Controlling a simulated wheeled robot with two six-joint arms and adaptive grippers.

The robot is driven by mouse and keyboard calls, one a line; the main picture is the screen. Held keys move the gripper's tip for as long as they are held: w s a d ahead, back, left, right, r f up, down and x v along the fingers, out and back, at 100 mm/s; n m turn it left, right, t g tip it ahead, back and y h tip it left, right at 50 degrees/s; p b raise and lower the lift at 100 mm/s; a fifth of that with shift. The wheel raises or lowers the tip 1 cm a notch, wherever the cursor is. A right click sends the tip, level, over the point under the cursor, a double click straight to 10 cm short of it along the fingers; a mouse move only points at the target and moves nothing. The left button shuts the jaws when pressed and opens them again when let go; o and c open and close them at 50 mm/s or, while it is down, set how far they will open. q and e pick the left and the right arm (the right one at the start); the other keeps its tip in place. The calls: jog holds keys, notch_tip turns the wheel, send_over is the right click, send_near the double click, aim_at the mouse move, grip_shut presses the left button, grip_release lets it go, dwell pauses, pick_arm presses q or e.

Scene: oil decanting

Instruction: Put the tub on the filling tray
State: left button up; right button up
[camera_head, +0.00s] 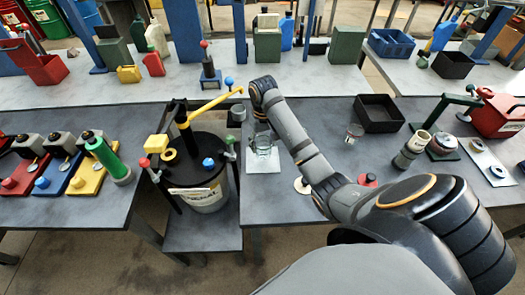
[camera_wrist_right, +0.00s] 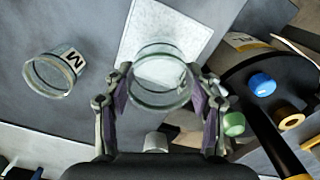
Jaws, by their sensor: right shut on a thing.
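A clear glass tub (camera_head: 263,147) is between the fingers of my right gripper (camera_head: 262,128), which is shut on it. In the right wrist view the tub (camera_wrist_right: 158,72) sits between the pads of the right gripper (camera_wrist_right: 158,92), its open rim facing the camera. A white square filling tray (camera_head: 263,166) lies on the table directly below the tub, and it also shows in the wrist view (camera_wrist_right: 150,28). The tub overlaps the tray in both views; whether it touches the tray I cannot tell. My left gripper is not in view.
A black-lidded drum (camera_head: 208,195) with a yellow-handled pump stands left of the tray. A second glass tub (camera_head: 354,132), marked M in the wrist view (camera_wrist_right: 52,72), stands to the right. A black bin (camera_head: 380,113) is behind it. Table between the tray and second tub is mostly clear.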

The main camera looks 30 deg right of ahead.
jog(key=f, duration=0.4)
jog(key=shift+w, duration=0.3)
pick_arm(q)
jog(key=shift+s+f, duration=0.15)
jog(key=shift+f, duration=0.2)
pick_arm(e)
jog(key=shift+r, duration=0.1)
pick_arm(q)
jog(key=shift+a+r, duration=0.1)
pick_arm(e)
jog(key=shift+s, duration=0.1)
jog(key=o, duration=1.2)
notch_tip(320, 180, up, 4)
jog(key=shift+r+p, duration=0.15)
jog(key=shift+p, duration=0.35)
pick_arm(q)
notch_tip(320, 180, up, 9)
jog(key=p, duration=0.8)
pick_arm(e)
notch_tip(320, 180, up, 8)
jog(key=shift+f, duration=0.1)
